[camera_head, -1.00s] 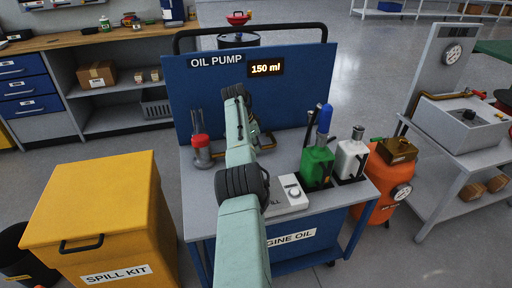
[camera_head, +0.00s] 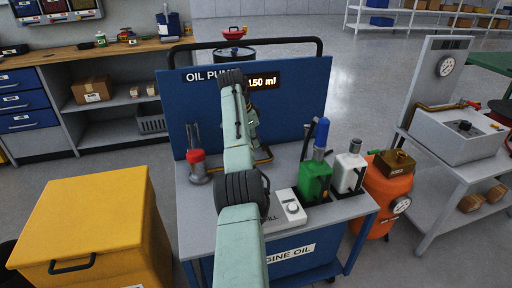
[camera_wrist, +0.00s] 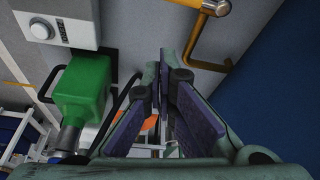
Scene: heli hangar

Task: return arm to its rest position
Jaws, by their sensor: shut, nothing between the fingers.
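My arm reaches forward over the oil pump cart (camera_head: 205,215), in front of its blue panel (camera_head: 300,100). In the head view my gripper is mostly hidden by the arm. In the wrist view my gripper (camera_wrist: 164,80) is shut and empty, with its purple-grey finger pads close together. A green bottle (camera_wrist: 82,90) lies to its left in that view, apart from it. The green bottle also stands upright in the cart's right part in the head view (camera_head: 314,180). A brass pipe (camera_wrist: 205,35) is near the fingertips in the wrist view; contact cannot be told.
A white dial box (camera_head: 287,206), a white bottle (camera_head: 348,172) and a red-topped item (camera_head: 197,166) stand on the cart. The yellow spill kit bin (camera_head: 85,220) is at left. An orange tank (camera_head: 385,195) and a grey bench (camera_head: 465,165) are at right.

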